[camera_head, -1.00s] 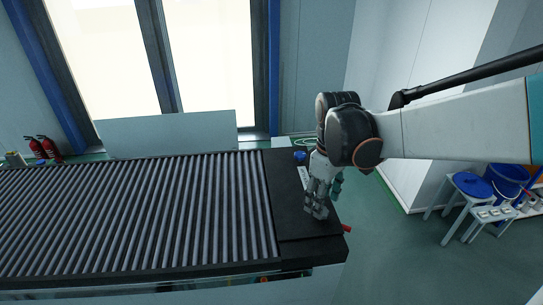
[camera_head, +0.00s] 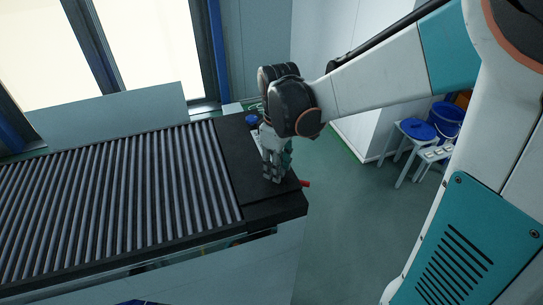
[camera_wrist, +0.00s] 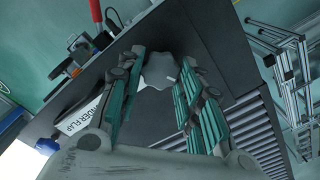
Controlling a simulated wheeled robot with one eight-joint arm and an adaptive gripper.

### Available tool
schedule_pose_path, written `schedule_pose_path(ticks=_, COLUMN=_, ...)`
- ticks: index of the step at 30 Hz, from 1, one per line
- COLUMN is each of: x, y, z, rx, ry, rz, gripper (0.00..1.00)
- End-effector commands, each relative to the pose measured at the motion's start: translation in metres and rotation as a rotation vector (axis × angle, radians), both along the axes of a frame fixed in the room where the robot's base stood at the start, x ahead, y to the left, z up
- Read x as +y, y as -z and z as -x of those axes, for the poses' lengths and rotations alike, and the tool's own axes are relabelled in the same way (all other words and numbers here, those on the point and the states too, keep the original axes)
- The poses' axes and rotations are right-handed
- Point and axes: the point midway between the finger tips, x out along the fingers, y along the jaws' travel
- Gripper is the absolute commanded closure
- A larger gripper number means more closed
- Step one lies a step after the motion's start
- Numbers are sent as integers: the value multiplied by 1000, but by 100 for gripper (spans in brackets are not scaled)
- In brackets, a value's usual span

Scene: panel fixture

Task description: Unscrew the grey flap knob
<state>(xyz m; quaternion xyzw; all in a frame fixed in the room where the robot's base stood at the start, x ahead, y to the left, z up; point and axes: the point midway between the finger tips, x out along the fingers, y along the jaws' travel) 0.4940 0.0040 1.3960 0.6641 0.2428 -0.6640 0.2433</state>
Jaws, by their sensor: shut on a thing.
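The grey flap knob (camera_wrist: 159,72) shows in the wrist view as a pale lobed head over the dark end panel (camera_wrist: 215,35). My gripper (camera_wrist: 163,62) has its teal-padded fingers on either side of the knob and is shut on it. In the head view my gripper (camera_head: 275,176) points down onto the dark end panel at the end of the conveyor, and the knob is hidden by the fingers. A white label (camera_wrist: 80,117), its lettering partly readable as "FLAP", lies left of the fingers.
A blue knob (camera_wrist: 47,146) sits beyond the label. A red handle (camera_head: 305,183) sticks out at the panel's right edge. The roller conveyor (camera_head: 110,195) runs left. White stools (camera_head: 405,147) with blue containers stand at the right. Open floor (camera_head: 340,215) lies between.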

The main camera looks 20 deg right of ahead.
Motion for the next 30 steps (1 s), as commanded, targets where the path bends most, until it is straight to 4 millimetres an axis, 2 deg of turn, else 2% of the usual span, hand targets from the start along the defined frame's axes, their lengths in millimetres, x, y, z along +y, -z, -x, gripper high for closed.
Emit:
schedule_pose_path(ticks=10, x=-1, y=2, z=0, rx=0, ry=195, rz=0, gripper=90)
schedule_pose_path(ticks=20, x=0, y=0, z=0, rx=0, ry=217, rz=0, gripper=90)
schedule_pose_path(ticks=21, x=0, y=0, z=0, rx=0, ry=216, rz=0, gripper=60)
schedule_pose_path(ticks=23, x=-1, y=0, z=0, rx=0, ry=216, rz=0, gripper=46)
schedule_pose_path(ticks=30, x=-1, y=0, z=0, rx=0, ry=216, rz=0, gripper=46)
